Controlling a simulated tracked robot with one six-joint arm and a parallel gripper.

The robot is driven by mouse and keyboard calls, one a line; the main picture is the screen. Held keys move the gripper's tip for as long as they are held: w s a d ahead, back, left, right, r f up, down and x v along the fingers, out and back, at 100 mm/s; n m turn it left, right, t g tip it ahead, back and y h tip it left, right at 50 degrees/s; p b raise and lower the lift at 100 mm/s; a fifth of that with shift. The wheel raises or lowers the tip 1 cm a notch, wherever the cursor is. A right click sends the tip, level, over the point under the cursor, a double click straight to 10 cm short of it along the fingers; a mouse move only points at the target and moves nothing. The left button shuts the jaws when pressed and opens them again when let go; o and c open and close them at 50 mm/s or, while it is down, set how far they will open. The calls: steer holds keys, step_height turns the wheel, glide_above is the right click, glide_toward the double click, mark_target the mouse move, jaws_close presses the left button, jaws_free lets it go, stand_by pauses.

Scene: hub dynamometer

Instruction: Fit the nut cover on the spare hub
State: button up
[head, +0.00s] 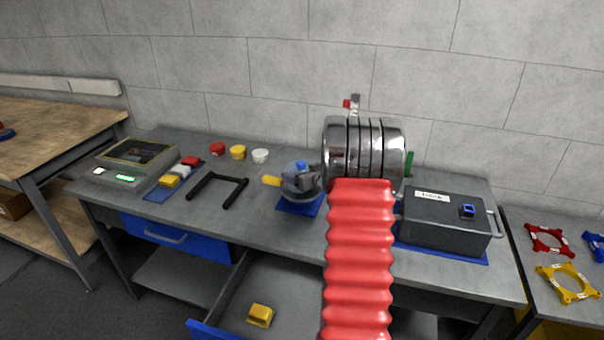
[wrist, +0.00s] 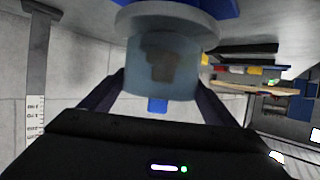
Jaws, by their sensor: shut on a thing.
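The nut cover (wrist: 170,68) is a translucent bluish cup with a small blue knob (wrist: 157,104). It also shows in the head view (head: 297,184), upright over a blue mat with its blue knob on top. My gripper (wrist: 160,97) is shut on the cover, one dark finger on each side. A dark shape, apparently a nut, shows through the cover wall. A pale round flange (wrist: 168,17) lies at the cover's wide end; I cannot tell whether it belongs to the cover or the spare hub. The cover and my arm hide most of the spare hub.
A grey box (head: 440,222) stands right of my arm. A black U-shaped handle (head: 217,190) lies left of the cover, with red, yellow and white caps (head: 238,152) behind. An open drawer (head: 285,275) holding a yellow block (head: 260,315) sticks out in front.

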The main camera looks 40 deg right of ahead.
steer(key=shift+f, duration=0.45)
steer(key=o, duration=0.8)
steer(key=v, duration=1.1)
stand_by(0.9)
steer(key=shift+f, duration=0.1)
stand_by(0.7)
